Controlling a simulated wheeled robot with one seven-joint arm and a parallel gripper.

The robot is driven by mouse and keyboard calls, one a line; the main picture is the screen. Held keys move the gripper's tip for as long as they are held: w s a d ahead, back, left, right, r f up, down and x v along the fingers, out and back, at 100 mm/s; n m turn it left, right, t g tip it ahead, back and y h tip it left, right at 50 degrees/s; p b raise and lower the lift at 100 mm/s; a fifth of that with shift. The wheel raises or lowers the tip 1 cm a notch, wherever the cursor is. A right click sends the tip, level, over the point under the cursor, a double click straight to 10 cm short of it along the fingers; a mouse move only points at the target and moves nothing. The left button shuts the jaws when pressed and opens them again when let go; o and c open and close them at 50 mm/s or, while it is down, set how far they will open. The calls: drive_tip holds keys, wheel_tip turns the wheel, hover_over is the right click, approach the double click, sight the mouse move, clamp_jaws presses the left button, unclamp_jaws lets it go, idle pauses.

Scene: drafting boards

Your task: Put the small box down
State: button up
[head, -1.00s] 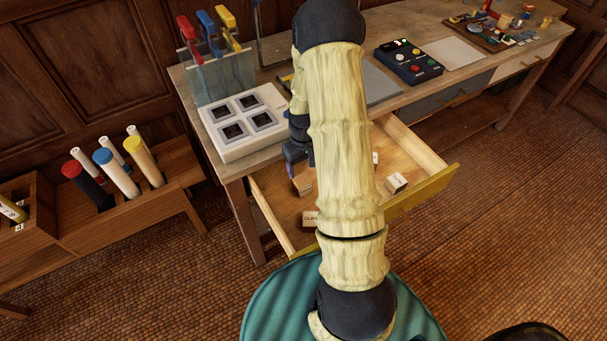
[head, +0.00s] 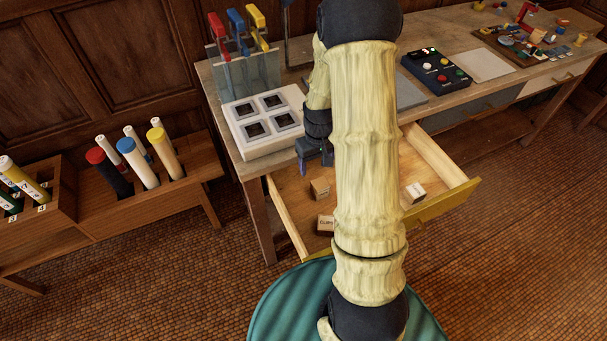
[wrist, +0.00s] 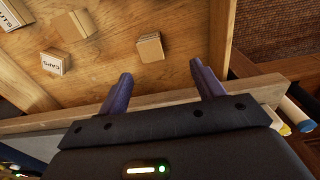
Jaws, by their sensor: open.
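A small tan box (head: 319,188) rests on the floor of the open drawer (head: 285,200). In the wrist view the small box (wrist: 150,48) lies beyond the fingertips, with bare drawer floor around it. My gripper (head: 315,166) is just above the box in the head view. Its two purple fingers stand apart with nothing between them in the wrist view (wrist: 161,75). A box with a "CLIPS" label (head: 326,224) lies nearer the drawer front, partly covered by my arm.
A white-topped box (head: 414,192) sits at the drawer's right; the wrist view shows a "CAPS" box (wrist: 54,62) and another plain box (wrist: 74,25). A white tray with dark square wells (head: 264,121) stands on the desk (head: 225,85). A tube rack (head: 150,190) stands left.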

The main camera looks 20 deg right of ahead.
drive_tip(key=s+a+r+t, duration=0.2)
drive_tip(key=s+a+r, duration=0.9)
drive_tip(key=s+r, duration=0.1)
drive_tip(key=shift+s+r, duration=0.15)
drive_tip(key=shift+r, duration=0.4)
drive_tip(key=shift+a, duration=0.1)
drive_tip(key=shift+c, duration=0.2)
